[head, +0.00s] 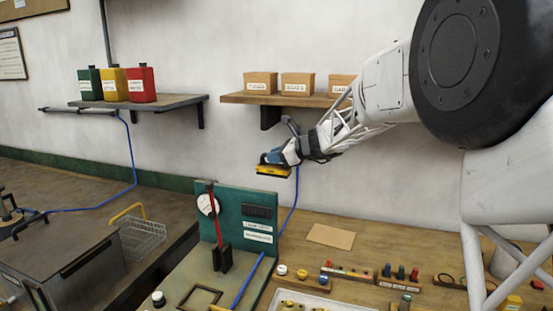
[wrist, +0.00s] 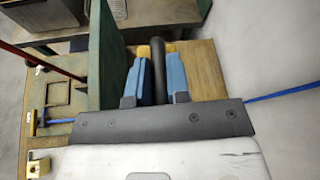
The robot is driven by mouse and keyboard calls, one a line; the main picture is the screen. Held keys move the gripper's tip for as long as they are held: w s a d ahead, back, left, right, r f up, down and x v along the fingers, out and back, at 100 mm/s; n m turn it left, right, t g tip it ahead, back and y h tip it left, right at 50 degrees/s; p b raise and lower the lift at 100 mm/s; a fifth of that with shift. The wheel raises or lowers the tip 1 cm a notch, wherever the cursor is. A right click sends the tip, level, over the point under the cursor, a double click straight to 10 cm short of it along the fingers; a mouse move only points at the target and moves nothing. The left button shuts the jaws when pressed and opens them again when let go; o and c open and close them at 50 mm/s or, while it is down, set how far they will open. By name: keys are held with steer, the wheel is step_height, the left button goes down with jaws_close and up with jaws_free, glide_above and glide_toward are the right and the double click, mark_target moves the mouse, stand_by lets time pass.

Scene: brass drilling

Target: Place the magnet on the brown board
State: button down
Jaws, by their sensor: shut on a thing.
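My gripper (head: 275,157) is high above the bench, in front of the wall and below the right shelf. It is shut on a yellow and black thing (head: 273,171), which I take to be the magnet. In the wrist view my blue fingers (wrist: 159,78) close on its dark round bar (wrist: 158,53), with a bit of yellow beside it. The brown board (head: 331,236) is a flat tan rectangle lying on the wooden bench. It is below and to the right of my gripper, apart from the magnet, and its top is bare. I cannot make it out in the wrist view.
A green upright panel (head: 238,218) with a red lever stands left of the board. A blue hose (head: 286,222) hangs behind it. Racks of small parts (head: 400,276) line the bench in front. A shelf (head: 236,98) bears cardboard boxes.

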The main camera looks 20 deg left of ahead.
steer(key=shift+d, duration=0.1)
steer(key=w+d+f, duration=0.7)
steer(key=d+f, duration=0.3)
steer(key=d, duration=0.1)
glide_above(333, 236)
step_height(333, 236, down, 7)
steer(key=shift+g, duration=0.3)
steer(key=shift+f, duration=0.1)
step_height(333, 236, down, 6)
steer(key=shift+f, duration=0.2)
steer(key=shift+f, duration=1.8)
steer(key=shift+f, duration=0.1)
